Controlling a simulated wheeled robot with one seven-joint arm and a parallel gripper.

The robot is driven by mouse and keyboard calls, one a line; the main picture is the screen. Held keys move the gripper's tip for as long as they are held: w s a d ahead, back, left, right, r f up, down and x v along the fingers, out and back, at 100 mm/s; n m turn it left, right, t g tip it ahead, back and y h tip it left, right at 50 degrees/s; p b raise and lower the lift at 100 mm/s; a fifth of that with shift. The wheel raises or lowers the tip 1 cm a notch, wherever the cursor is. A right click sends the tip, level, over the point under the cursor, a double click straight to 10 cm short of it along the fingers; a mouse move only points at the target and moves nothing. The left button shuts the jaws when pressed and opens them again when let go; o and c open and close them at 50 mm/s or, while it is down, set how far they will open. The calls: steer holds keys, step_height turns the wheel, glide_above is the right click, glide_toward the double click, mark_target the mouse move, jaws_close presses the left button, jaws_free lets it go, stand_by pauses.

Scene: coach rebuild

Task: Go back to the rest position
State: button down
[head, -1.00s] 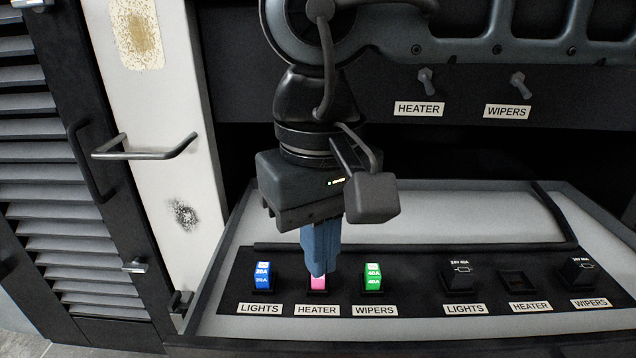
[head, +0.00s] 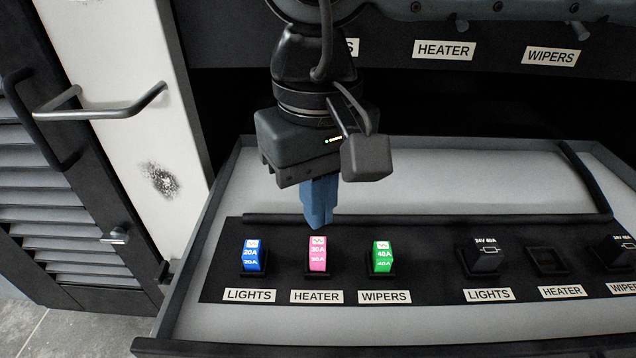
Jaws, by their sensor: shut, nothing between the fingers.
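My gripper (head: 318,224) points down over the black fuse panel (head: 430,284), its blue fingers closed together with nothing between them. Its tips appear just above and behind the pink heater fuse (head: 317,256), with a small gap in the picture. The pink fuse stands upright in its socket, between the blue lights fuse (head: 251,257) and the green wipers fuse (head: 382,258).
On the panel's right are a black lights relay (head: 482,256), an empty heater socket (head: 546,262) and a black wipers relay (head: 622,252). The grey tray (head: 410,183) has raised rims. A white door post with a metal handle (head: 120,108) stands at left.

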mark_target(318, 245)
steer(key=shift+f+b, duration=0.9)
steer(key=shift+f, duration=0.35)
steer(key=shift+f+b, duration=1.1)
steer(key=shift+f, duration=0.15)
stand_by(1.9)
steer(key=shift+r+p, duration=1.7)
steer(key=shift+r, duration=1.85)
